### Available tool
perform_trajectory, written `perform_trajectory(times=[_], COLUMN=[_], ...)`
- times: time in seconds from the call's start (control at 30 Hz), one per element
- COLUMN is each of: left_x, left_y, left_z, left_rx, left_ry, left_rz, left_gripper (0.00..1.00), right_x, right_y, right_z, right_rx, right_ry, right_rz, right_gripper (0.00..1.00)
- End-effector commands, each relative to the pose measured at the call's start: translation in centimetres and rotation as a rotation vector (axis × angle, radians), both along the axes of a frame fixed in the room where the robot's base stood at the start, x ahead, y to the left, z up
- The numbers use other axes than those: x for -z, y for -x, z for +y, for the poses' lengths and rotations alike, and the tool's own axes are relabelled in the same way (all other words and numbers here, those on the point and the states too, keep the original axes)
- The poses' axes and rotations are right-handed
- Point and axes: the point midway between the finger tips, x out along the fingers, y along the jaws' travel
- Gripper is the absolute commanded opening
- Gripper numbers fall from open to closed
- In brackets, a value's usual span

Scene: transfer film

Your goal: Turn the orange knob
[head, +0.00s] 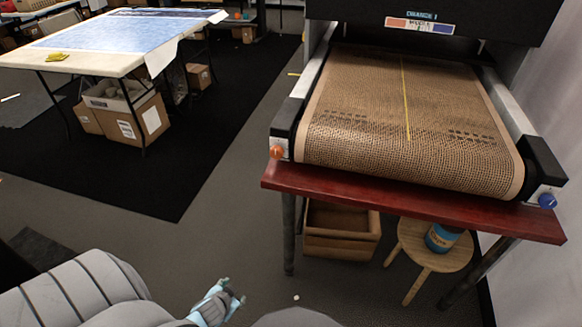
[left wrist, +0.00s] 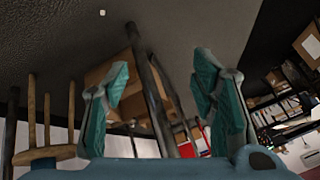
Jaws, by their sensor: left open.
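The orange knob (head: 277,152) is on the front left corner of the conveyor machine, on a light plate at the end of its side rail. A blue knob (head: 547,201) is on the front right corner. My left gripper (head: 226,293) is low near the bottom middle of the head view, below and left of the orange knob and well apart from it. In the left wrist view my left gripper (left wrist: 160,88) has its two teal-padded fingers spread, with nothing between them. The orange knob cannot be made out there. My right gripper is not in view.
The mesh conveyor belt (head: 400,110) sits above a red board (head: 420,208) on dark legs. Below are a wooden crate (head: 340,247) and a round stool (head: 412,243) with a blue can (head: 442,237). A white table (head: 100,60) stands far left.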

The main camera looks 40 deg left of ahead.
Motion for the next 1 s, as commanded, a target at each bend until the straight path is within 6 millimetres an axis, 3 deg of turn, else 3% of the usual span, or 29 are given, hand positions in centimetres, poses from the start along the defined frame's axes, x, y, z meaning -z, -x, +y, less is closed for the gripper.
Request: perform_trajectory(times=[0.03, 0.07, 0.1, 0.13, 0.2, 0.3, 0.33, 0.4, 0.47, 0.57, 0.8, 1.0], left_x=[-2.4, -5.5, -10.0, -13.4, -20.8, -28.4, -29.8, -31.8, -32.4, -32.6, -32.4, -32.4], left_y=[-5.5, -8.3, -11.4, -13.1, -15.4, -15.9, -15.8, -16.0, -16.6, -18.6, -25.3, -28.6], left_z=[2.0, 2.7, 3.0, 2.9, 1.9, 0.0, -0.4, -0.9, -0.7, 0.0, 2.3, 3.4], left_rx=[0.013, 0.014, 0.018, 0.019, 0.025, 0.033, 0.033, 0.035, 0.035, 0.032, 0.031, 0.034], left_ry=[-0.067, -0.103, -0.141, -0.162, -0.186, -0.179, -0.174, -0.166, -0.164, -0.164, -0.162, -0.161], left_rz=[-0.152, -0.250, -0.380, -0.475, -0.679, -0.886, -0.924, -0.975, -0.988, -0.988, -0.986, -0.983], left_gripper=[0.52, 0.52, 0.52, 0.52, 0.52, 0.52, 0.52, 0.52, 0.52, 0.52, 0.52, 0.52], right_x=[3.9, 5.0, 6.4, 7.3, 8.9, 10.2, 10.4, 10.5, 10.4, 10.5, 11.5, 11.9], right_y=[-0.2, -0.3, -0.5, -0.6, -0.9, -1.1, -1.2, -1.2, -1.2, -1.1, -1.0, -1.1], right_z=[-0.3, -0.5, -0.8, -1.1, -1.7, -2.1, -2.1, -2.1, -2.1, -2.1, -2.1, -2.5], right_rx=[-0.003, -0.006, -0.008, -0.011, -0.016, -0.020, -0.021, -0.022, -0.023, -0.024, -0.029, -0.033], right_ry=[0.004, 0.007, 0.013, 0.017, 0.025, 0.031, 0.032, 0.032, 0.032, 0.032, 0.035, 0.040], right_rz=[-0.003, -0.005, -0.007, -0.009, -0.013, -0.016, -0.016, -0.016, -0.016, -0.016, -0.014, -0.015], right_gripper=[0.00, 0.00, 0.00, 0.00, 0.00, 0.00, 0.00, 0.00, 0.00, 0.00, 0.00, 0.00])
